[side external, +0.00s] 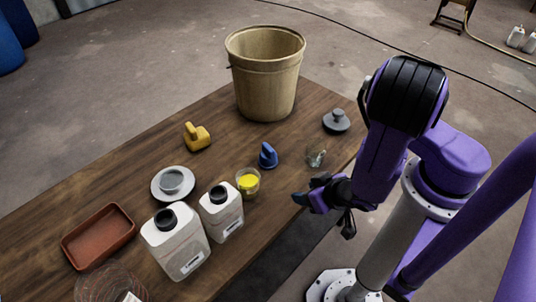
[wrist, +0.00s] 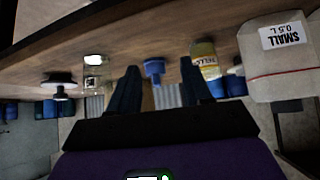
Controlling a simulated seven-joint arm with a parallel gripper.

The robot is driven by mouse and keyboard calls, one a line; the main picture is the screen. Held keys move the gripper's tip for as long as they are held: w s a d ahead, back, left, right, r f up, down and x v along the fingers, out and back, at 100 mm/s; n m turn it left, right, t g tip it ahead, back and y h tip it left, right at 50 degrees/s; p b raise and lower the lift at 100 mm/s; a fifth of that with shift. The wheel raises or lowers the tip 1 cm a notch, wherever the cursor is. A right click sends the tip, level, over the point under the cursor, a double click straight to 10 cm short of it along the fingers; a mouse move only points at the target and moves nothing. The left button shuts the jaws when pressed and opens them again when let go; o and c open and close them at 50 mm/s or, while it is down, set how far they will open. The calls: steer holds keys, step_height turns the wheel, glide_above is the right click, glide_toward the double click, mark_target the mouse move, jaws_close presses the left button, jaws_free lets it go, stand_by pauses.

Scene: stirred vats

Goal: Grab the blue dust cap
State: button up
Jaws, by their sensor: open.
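The blue dust cap (side external: 268,155) stands on the wooden table near its front edge, between a small clear glass and a jar with yellow contents. In the wrist view the blue cap (wrist: 154,68) shows between my two dark fingers, beyond their tips. My gripper (side external: 307,190) is open and empty at the table's front edge, to the right of the cap and apart from it. My gripper's spread fingers also show in the wrist view (wrist: 162,78).
The yellow jar (side external: 247,182) and the clear glass (side external: 316,156) flank the cap. Two white jugs (side external: 176,243) (side external: 222,213) stand to the left. A grey lid (side external: 336,121), a beige bucket (side external: 264,75) and a yellow object (side external: 197,137) are farther back. Bare table lies behind the cap.

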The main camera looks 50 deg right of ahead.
steer(key=w+d+r+t+h, duration=0.1)
steer(key=w+d+r+t, duration=0.2)
steer(key=w+d+t, duration=0.15)
glide_toward(270, 148)
steer(key=shift+m, duration=0.3)
steer(key=x, duration=0.5)
steer(key=shift+f, duration=0.15)
steer(key=shift+x, duration=2.95)
jaws_close()
